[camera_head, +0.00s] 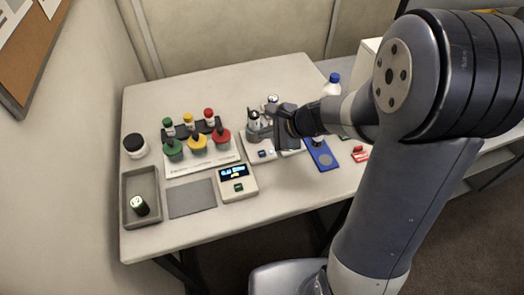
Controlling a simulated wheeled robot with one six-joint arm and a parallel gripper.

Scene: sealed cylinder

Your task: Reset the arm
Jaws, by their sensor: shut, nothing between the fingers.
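My arm reaches in from the right over the white table (275,84). My gripper (256,118) is above the middle of the table, pointing left. It is shut, with nothing seen between its fingers. It hides part of a grey holder (256,134) with metal items in it; I cannot tell whether it touches them. A small dark cylinder with a light top (139,205) stands in the grey tray (128,186) at the table's left front.
Green, yellow and red flasks (197,143) stand left of my gripper, with small capped bottles behind. A scale (236,187), grey mat (190,199) and blue plate (322,156) lie nearer the front. A blue-capped bottle (332,86) stands behind my wrist. The back left of the table is clear.

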